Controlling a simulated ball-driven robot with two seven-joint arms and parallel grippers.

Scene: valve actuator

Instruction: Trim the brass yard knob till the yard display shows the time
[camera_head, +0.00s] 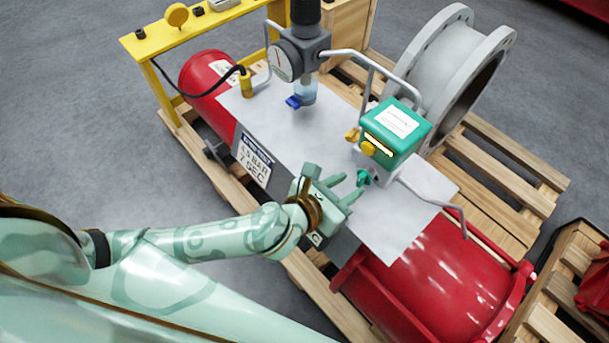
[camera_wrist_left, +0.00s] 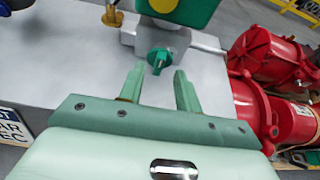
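A green valve box (camera_head: 396,128) with a white label and a narrow yellow strip stands on the grey plate (camera_head: 405,225). A small brass-coloured knob (camera_head: 352,134) sits at its left side, and a similar part shows in the left wrist view (camera_wrist_left: 112,15). A green knob (camera_head: 363,177) is below the box; it also shows in the left wrist view (camera_wrist_left: 158,60). My left gripper (camera_head: 349,187) is open and empty, its fingers pointing at the green knob, apart from it. No display reading is legible, and I cannot tell which part is the yard display. My right gripper is out of view.
A round gauge (camera_head: 284,61) with a blue-tapped bowl stands at the back of the plate. Bent grey pipes (camera_head: 345,55) rise around the box. A sign (camera_head: 254,160) reads 4.5 BAR, 7 SEC. A yellow stand (camera_head: 200,30), red cylinders (camera_head: 435,285) and a flanged pipe (camera_head: 450,60) surround it.

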